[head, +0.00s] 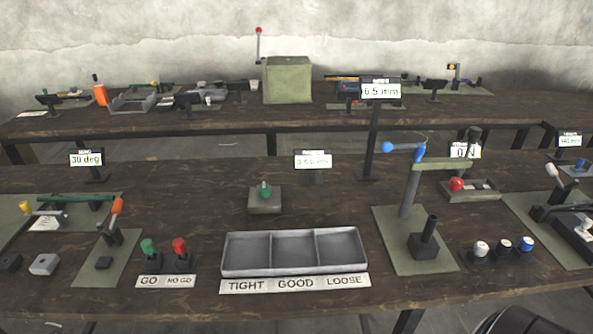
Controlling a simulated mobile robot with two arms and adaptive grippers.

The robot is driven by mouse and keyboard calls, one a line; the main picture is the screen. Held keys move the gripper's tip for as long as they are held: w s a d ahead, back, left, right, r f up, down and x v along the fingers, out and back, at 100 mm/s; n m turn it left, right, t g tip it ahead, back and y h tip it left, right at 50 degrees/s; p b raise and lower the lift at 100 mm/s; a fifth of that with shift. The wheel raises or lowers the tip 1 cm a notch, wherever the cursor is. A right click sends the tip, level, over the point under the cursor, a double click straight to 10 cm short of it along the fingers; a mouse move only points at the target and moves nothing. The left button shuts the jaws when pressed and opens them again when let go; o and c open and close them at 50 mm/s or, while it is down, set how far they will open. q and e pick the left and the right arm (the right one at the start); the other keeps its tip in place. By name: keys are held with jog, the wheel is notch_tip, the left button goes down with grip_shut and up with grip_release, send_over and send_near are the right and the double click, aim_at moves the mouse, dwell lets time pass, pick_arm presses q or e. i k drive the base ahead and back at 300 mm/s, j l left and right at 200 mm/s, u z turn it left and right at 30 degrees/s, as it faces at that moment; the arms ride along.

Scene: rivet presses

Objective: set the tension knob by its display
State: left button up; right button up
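A display reading 0 N (465,151) stands at the right of the near bench, partly hidden by a dark post. In front of it, a red knob (457,184) sits on a low grey-green base (474,195). A green knob (264,190) stands on a small square block (265,203) left of centre, with a small display (313,160) behind it, its digits hard to read. I cannot tell for certain which knob is the tension knob; any pointer or scale mark is too small to see. Neither of my grippers is in view.
A three-part tray (294,272) labelled TIGHT, GOOD, LOOSE lies at the front. A press (412,190) with a blue-ended lever stands right of it. GO and NO GO knobs (165,251) are left. A tall 6.5 mm display (380,91) rises mid-bench. Bare wood lies around the green knob.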

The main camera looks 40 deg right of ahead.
aim_at(455, 183)
jog(key=z, duration=2.25)
